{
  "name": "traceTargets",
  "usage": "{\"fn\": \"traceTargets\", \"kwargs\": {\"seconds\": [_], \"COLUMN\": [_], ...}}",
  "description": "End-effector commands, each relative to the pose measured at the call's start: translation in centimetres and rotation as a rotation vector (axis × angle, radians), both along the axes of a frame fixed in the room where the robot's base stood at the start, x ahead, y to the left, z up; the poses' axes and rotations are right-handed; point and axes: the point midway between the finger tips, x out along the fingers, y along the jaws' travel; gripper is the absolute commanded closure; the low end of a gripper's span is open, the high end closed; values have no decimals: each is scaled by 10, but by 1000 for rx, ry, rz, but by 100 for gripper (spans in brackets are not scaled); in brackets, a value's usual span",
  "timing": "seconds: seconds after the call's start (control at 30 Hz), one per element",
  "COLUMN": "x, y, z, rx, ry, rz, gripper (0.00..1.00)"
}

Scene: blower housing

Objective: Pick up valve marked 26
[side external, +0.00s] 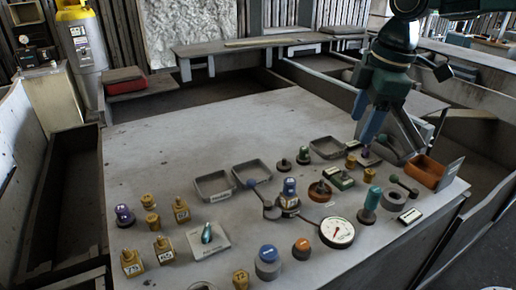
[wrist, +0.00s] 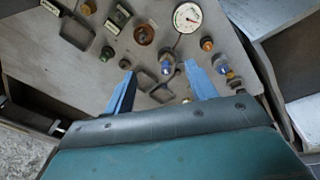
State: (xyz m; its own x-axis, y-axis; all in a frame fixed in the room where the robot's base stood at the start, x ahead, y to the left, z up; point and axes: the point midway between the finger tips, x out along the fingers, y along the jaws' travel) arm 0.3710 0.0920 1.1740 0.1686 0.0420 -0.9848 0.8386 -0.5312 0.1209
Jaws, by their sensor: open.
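I cannot make out the number 26 on any part. Several brass tagged valves stand at the left front of the table: one at the front corner (side external: 131,264), one beside it (side external: 163,248) and one farther back (side external: 181,210). Their tag numbers are too small to read surely. A purple-topped part (side external: 123,214) and a blue-topped part (side external: 289,190) also bear small marks. My gripper (side external: 388,146) is open and empty above the table's right side, far from the brass valves. In the wrist view its blue fingers (wrist: 158,70) are spread, with nothing between them.
A dial gauge (side external: 337,232) lies at the front right and also shows in the wrist view (wrist: 187,17). Empty grey trays (side external: 213,198) sit mid-table. An orange bin (side external: 428,172) stands near the right edge. The table's back left (side external: 170,140) is clear.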

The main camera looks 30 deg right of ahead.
Motion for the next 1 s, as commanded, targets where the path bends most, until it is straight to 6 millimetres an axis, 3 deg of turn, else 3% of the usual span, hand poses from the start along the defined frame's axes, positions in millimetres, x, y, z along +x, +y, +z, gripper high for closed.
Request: {"fn": "traceTargets", "kwargs": {"seconds": [0.3, 0.5, 0.7, 1.0], "x": [55, 77, 86, 87], "y": [50, 77, 88, 89], "z": [-33, -55, -66, -70], "rx": [-57, -79, -88, -89], "ry": [91, 134, 152, 154], "rz": [314, 476, 549, 557], "gripper": [44, 44, 44, 44]}}
